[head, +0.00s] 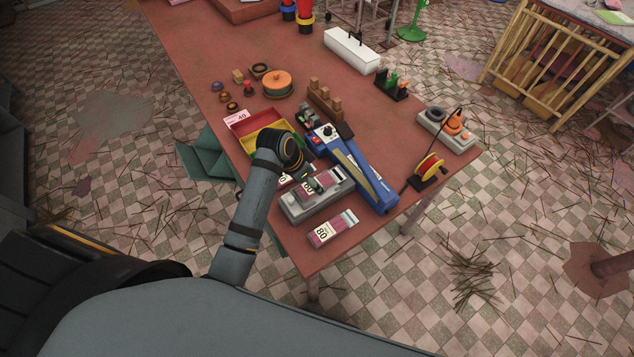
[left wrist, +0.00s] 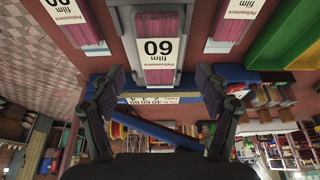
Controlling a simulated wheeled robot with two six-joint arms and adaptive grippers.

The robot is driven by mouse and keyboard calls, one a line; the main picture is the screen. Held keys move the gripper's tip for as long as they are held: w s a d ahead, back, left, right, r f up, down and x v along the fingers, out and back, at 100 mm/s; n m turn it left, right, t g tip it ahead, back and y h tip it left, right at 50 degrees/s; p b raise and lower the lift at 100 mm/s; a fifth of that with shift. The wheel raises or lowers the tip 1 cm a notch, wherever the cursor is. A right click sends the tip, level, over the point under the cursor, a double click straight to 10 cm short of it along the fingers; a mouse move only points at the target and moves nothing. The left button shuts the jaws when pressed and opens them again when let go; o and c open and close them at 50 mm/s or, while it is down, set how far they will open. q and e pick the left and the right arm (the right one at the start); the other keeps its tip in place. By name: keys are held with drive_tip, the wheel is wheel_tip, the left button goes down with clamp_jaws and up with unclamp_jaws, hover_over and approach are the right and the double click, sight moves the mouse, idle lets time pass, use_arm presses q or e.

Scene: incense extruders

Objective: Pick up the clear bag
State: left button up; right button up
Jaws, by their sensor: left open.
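Several flat bags of pink sticks with white labels lie on the table; I cannot tell from the labels which one is meant by the clear bag. One labelled 60 (head: 322,183) lies on a grey box-shaped device (head: 296,209); it also shows in the left wrist view (left wrist: 157,50), centred ahead of the fingers. The bag labelled 80 (head: 334,229) lies near the table's front edge. My left gripper (left wrist: 162,88) is open and empty, its two fingers spread to either side of the device's near end. In the head view my wrist hides most of it. My right gripper is not in view.
A blue tool (head: 372,185) lies right of the device. Red and yellow trays (head: 262,122) stand behind my left wrist. A spool (head: 429,167) and a grey box with orange parts (head: 447,130) stand at the right edge.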

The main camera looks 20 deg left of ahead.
sight(321, 183)
use_arm(q)
drive_tip(key=shift+x, duration=0.95)
drive_tip(key=shift+d+f, duration=0.2)
drive_tip(key=shift+f, duration=0.15)
drive_tip(key=shift+w+f, duration=0.2)
drive_tip(key=shift+w, duration=0.1)
drive_tip(key=shift+c, duration=1.9)
drive_tip(key=shift+s+r, duration=0.1)
drive_tip(key=shift+s, duration=0.05)
drive_tip(key=c, duration=0.9)
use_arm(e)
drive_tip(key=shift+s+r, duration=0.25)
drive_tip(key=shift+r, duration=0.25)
